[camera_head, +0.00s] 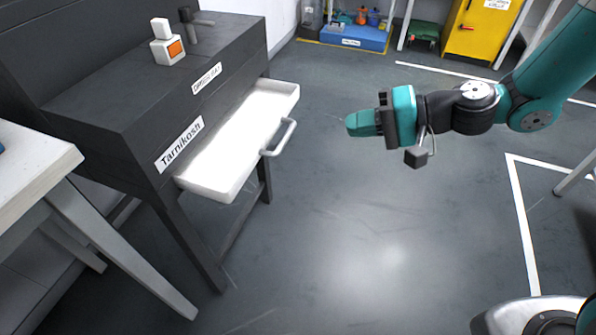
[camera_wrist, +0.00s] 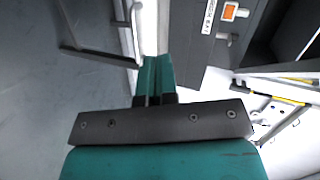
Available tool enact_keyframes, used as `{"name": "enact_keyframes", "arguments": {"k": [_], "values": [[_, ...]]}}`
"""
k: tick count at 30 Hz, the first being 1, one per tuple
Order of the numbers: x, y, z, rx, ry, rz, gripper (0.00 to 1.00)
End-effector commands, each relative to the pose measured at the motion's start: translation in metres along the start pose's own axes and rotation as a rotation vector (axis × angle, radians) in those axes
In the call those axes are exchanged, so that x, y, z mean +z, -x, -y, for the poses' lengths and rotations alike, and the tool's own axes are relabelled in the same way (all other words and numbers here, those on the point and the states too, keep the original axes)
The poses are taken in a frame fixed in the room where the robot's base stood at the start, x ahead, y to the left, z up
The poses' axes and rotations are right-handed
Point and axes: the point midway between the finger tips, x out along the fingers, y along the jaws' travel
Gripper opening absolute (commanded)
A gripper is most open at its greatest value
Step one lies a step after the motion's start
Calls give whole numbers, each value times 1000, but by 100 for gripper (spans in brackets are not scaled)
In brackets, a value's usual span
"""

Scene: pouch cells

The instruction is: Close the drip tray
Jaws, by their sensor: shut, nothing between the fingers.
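The white drip tray (camera_head: 229,150) sticks out from the front of a dark grey cabinet (camera_head: 113,130), under a label reading "DRIP TRAY". The tray looks empty, with a light bar handle (camera_head: 280,139) on its outer side. My gripper (camera_head: 349,125) is shut and empty, to the right of the handle in the head view and apart from it. In the wrist view the shut fingers (camera_wrist: 154,76) point toward the tray (camera_wrist: 150,28), which shows as a white strip beyond them. The handle (camera_wrist: 134,20) shows just left of the tray there.
A light table (camera_head: 30,165) is at the left. A yellow cabinet (camera_head: 478,30) and a blue bin (camera_head: 345,36) stand at the back. The floor between is clear.

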Motion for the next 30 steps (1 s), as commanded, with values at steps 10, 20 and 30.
{"name": "enact_keyframes", "arguments": {"k": [10, 20, 30], "values": [[-28, -15, -87, -130, -170, -166, 0], [-36, -70, -80, -130, -167, -161, 0], [-48, -132, -72, -131, -168, -163, 0]]}}
